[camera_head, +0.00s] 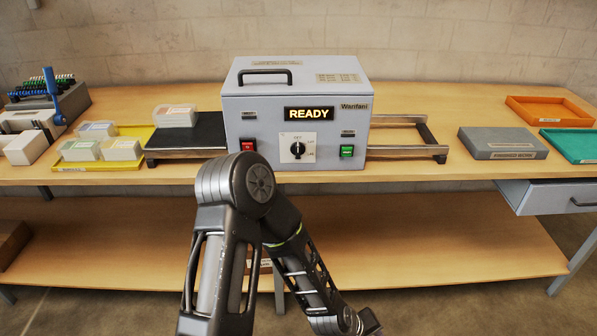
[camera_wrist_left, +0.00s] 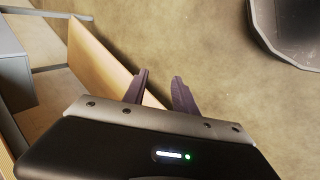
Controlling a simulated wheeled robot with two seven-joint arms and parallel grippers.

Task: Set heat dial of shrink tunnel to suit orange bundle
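The shrink tunnel (camera_head: 270,110) is a grey box standing on the workbench, with a lit READY display (camera_head: 308,113). Its black heat dial (camera_head: 297,148) sits on a white plate low on the front; the finer marks are too small to read. A wrapped bundle (camera_head: 174,116) lies on the dark infeed at the left; whether it is the orange one I cannot tell. One of my arms crosses in front below the tunnel. In the left wrist view my left gripper (camera_wrist_left: 160,90) is open and empty, pointing over the floor. My right gripper is not in view.
A red switch (camera_head: 249,150) and a green switch (camera_head: 346,151) flank the dial. A yellow tray (camera_head: 75,165) with several bundles is at the left. A grey box (camera_head: 502,144), an orange tray (camera_head: 553,105) and a teal tray (camera_head: 580,148) are at the right.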

